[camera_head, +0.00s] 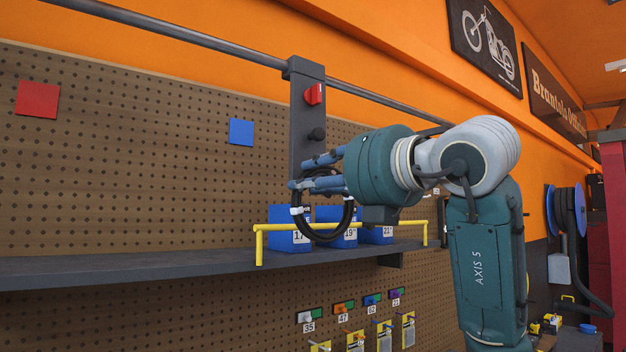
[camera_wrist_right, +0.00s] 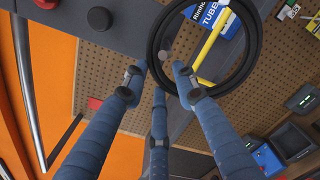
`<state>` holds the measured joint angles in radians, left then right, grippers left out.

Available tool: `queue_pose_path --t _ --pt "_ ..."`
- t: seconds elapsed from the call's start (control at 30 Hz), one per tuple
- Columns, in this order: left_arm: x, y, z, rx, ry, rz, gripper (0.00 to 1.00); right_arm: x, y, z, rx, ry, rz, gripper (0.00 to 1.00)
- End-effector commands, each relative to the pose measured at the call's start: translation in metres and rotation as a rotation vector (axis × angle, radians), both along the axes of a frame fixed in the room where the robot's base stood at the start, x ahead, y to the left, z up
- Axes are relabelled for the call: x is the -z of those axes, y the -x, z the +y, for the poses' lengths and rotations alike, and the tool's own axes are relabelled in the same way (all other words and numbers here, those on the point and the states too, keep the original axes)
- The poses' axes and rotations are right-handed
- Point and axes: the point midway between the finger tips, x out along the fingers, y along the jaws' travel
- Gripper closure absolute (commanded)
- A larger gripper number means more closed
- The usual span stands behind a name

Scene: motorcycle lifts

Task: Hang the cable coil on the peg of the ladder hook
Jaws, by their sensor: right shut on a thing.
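The cable coil (camera_head: 297,222) is a black ring with white ties. In the head view it hangs upright below the fingers of my right gripper (camera_head: 302,175), in front of the blue bins. My right gripper is shut on the coil's upper part. In the right wrist view the coil (camera_wrist_right: 254,55) lies at the fingertips of the gripper (camera_wrist_right: 158,76). The ladder hook (camera_head: 303,115) is a dark grey upright under the rail, with a red knob and a black round knob (camera_head: 317,134).
A yellow rail (camera_head: 259,245) runs along the shelf (camera_head: 130,268) in front of blue bins (camera_head: 289,240). A pegboard (camera_head: 150,160) stands behind. A grey pipe (camera_head: 400,102) runs above. Small tools hang below the shelf. The shelf's left part is clear.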

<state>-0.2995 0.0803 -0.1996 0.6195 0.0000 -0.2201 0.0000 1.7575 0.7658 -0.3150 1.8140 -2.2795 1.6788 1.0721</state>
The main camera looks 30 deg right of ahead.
Motion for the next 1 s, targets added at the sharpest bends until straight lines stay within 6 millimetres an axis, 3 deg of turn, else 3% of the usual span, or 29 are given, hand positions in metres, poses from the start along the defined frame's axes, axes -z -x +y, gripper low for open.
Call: queue_pose_path --t 0.03,0.07,0.17,0.57,1.0 --pt "0.000 0.000 0.000 0.000 0.000 0.000 0.62 -0.001 0.000 0.000 0.000 0.000 -0.002 1.00" --pt "0.000 0.000 0.000 0.000 0.000 0.000 0.62 -0.001 0.000 0.000 0.000 0.000 -0.002 0.70" --pt "0.000 0.000 0.000 0.000 0.000 0.000 0.62 -0.001 0.000 0.000 0.000 0.000 -0.002 0.50" --pt "0.000 0.001 0.001 0.001 -0.001 0.001 0.62 -0.001 0.007 -0.001 0.001 0.000 -0.002 0.50" --pt "0.000 0.000 0.000 0.000 0.000 0.000 0.62 -0.002 0.093 -0.007 0.001 0.001 -0.007 0.50"
